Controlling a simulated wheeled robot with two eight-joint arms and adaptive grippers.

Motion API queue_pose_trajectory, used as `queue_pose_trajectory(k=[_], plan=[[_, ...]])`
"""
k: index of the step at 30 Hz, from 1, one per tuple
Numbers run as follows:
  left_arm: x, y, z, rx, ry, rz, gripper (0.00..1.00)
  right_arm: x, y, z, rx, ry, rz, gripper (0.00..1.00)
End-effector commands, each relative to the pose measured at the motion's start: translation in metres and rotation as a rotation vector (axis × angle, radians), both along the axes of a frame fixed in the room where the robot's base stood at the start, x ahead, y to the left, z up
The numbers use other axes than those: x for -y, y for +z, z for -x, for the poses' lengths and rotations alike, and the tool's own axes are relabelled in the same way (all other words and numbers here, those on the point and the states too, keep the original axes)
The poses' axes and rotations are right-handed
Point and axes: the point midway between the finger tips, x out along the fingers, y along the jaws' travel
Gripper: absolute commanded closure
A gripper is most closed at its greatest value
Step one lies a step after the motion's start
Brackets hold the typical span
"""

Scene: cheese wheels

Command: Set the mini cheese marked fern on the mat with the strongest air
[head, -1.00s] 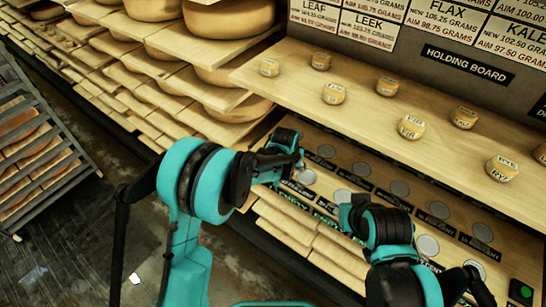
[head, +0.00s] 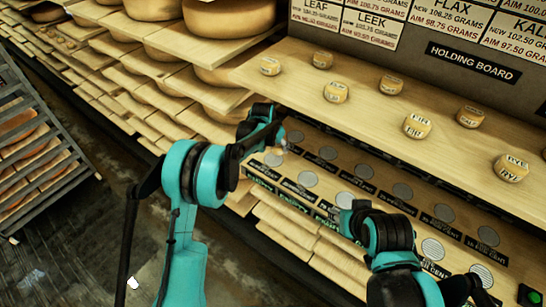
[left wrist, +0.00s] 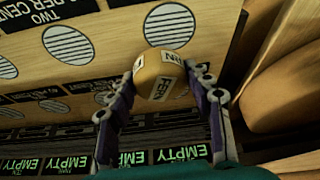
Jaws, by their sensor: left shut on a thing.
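The mini cheese marked fern (left wrist: 160,72) is a small yellow cheese with white labels, partly readable, in the left wrist view. My left gripper (left wrist: 165,92) is shut on its sides, its purple fingers either side. In the head view this gripper (head: 281,147) is over the far left end of the lower shelf. Round pale mats lie in rows there, such as a left one (head: 273,160) and a right one (head: 432,249). A striped mat (left wrist: 170,22) shows just beyond the cheese. My right gripper (head: 342,222) is low over the mats; its fingers are unclear.
Mat labels end in "per cent"; one includes "two" (left wrist: 62,18). Several mini cheeses stand on the upper shelf (head: 300,90), including rye (head: 511,168). The holding board (head: 472,63) is behind. Large wheels on boards (head: 220,65) stand close left of my left gripper.

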Motion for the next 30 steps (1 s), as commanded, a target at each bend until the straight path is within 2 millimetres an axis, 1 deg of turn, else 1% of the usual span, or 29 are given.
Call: queue_pose_trajectory(k=[1,3,6,11,13,18,20,22,30], plan=[[-0.009,-0.002,-0.007,0.0,0.002,0.001,0.8,0.0,-0.004,0.0,0.0,0.0,0.0,0.6],[-0.018,-0.001,-0.013,-0.001,0.001,0.001,0.8,0.0,-0.006,0.0,0.0,0.0,0.0,0.6],[-0.016,-0.016,-0.012,-0.001,-0.003,0.001,0.8,0.0,-0.011,0.0,0.0,0.0,0.0,0.6],[-0.016,-0.024,-0.012,0.0,-0.001,0.0,0.8,0.0,-0.013,0.0,0.0,0.0,0.0,0.6],[-0.016,-0.031,-0.012,0.0,-0.001,0.0,0.8,0.0,-0.016,0.0,0.0,0.0,0.0,0.6],[-0.016,-0.062,-0.012,0.0,0.0,0.001,0.8,0.0,-0.03,0.0,0.0,0.0,0.0,0.6],[-0.017,-0.07,-0.013,0.0,0.0,0.0,0.8,0.0,-0.035,0.0,0.0,0.0,0.0,0.6],[-0.019,-0.073,-0.014,0.0,0.0,0.001,0.8,0.0,-0.038,0.0,0.0,0.0,0.0,0.6],[-0.019,-0.071,-0.014,0.0,-0.001,0.0,0.8,0.0,-0.036,0.0,0.0,0.0,0.0,0.6]])
